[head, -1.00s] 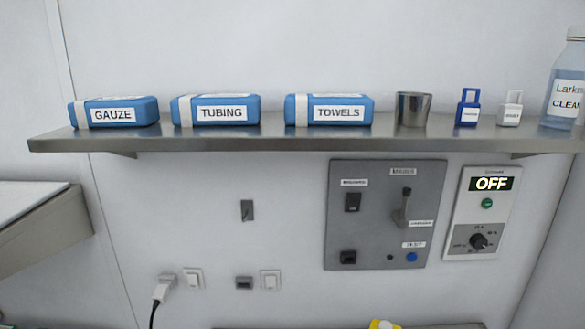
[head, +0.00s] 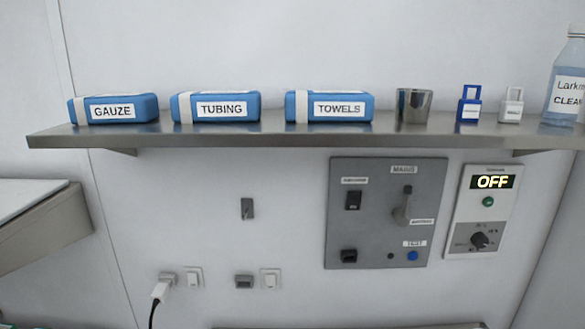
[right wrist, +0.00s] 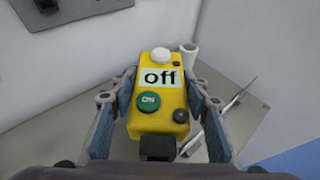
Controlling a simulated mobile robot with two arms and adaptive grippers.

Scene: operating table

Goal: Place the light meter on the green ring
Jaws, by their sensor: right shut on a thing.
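The light meter (right wrist: 159,103) is a yellow box with a white dome on top, a label reading "off" and a green button. It shows in the right wrist view. My right gripper (right wrist: 160,95) is shut on it, one finger along each side. The green ring is not visible in either view. My left gripper is not in view.
In the head view a metal shelf (head: 300,138) holds blue packs, a metal cup (head: 413,105), two small tagged items and a bottle (head: 565,90). Below are a grey switch panel (head: 385,213) and a panel reading "OFF" (head: 482,212). A plug sits in a wall socket.

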